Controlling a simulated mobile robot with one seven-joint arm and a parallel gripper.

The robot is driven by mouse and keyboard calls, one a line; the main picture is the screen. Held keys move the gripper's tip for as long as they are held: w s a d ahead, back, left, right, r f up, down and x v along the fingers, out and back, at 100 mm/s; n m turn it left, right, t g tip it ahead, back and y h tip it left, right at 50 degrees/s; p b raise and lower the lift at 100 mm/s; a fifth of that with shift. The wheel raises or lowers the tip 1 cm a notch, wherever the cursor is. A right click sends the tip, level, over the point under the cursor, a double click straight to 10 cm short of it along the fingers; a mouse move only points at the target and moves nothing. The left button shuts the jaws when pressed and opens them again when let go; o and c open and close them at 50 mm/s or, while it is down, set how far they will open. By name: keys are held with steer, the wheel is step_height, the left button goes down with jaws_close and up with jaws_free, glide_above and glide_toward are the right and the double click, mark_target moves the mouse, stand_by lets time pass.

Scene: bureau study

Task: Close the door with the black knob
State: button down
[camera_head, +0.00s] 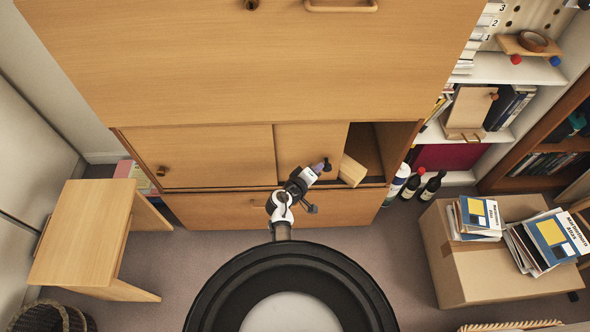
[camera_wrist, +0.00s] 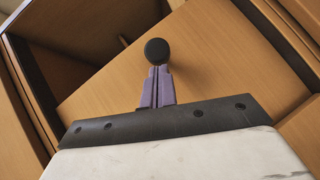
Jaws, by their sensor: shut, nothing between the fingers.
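The black knob (camera_wrist: 157,51) stands on a plain wooden door (camera_wrist: 195,60) in the wrist view. My gripper (camera_wrist: 157,72) has its purple fingers together, with the tips right at the knob; I cannot tell if they touch it. In the head view my gripper (camera_head: 325,163) is at the right part of the wooden door (camera_head: 303,143), and the knob shows only as a small dark spot by the fingertips. To the right of this door the cabinet has an open dark compartment (camera_head: 366,143), so the door stands partly open.
A light wooden piece (camera_head: 352,170) sits at the compartment's lower edge. A left cabinet door (camera_head: 220,156) has a brown knob (camera_head: 161,171). Bottles (camera_head: 412,186) stand right of the cabinet, a cardboard box (camera_head: 470,275) farther right, a wooden stool (camera_head: 85,230) at left.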

steer(key=d+p, duration=0.1)
steer(key=d, duration=1.8)
steer(key=shift+d+p, duration=0.3)
steer(key=shift+d, duration=0.1)
